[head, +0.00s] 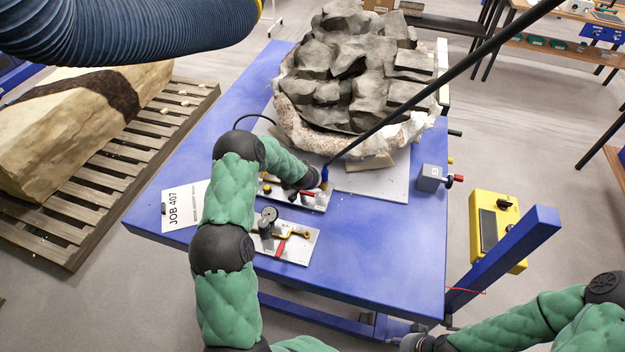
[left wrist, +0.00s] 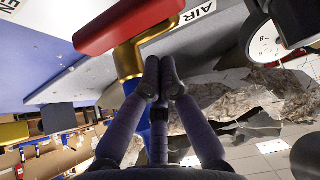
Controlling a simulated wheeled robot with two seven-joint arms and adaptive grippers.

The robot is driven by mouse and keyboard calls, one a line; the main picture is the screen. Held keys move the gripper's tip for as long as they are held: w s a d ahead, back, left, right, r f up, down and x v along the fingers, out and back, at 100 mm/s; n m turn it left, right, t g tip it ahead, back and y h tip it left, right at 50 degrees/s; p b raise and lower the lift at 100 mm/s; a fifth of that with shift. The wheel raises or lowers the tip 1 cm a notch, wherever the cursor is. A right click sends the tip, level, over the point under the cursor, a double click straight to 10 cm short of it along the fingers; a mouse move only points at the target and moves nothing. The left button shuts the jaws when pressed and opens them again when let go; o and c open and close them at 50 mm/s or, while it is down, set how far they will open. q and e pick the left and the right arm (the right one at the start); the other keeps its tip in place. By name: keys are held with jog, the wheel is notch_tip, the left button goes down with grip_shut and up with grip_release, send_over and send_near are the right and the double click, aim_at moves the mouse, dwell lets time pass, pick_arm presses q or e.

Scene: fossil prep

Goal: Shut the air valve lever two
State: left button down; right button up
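Two pale valve plates lie on the blue table: a back plate (head: 318,207) with a red lever (head: 307,194), and a front plate (head: 300,258) with a red lever (head: 280,248) and a round gauge (head: 268,214). I cannot read which is number two. My left gripper (head: 314,182) is over the back plate, its fingers mostly hidden. In the left wrist view, its fingertips (left wrist: 165,75) are together, with nothing visible between them. They are close beside a brass valve stem (left wrist: 128,60) with a red handle (left wrist: 115,25); contact is unclear.
A rock-filled plaster jacket (head: 290,122) stands behind the plates. A black pole (head: 430,92) slants down close to my left gripper. A grey box with a red knob (head: 430,178) is at the table's right edge. The front right of the blue table (head: 390,260) is clear.

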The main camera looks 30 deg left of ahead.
aim_at(307, 195)
pick_arm(q)
jog(key=shift+s+d+f, duration=0.1)
jog(key=shift+s, duration=0.55)
jog(key=shift+s+d+b, duration=0.2)
jog(key=shift+s+b, duration=0.05)
jog(key=shift+s, duration=0.4)
jog(key=shift+s+d+b, duration=0.15)
jog(key=shift+s+b, duration=0.05)
jog(key=shift+s, duration=0.45)
jog(key=shift+d, duration=0.1)
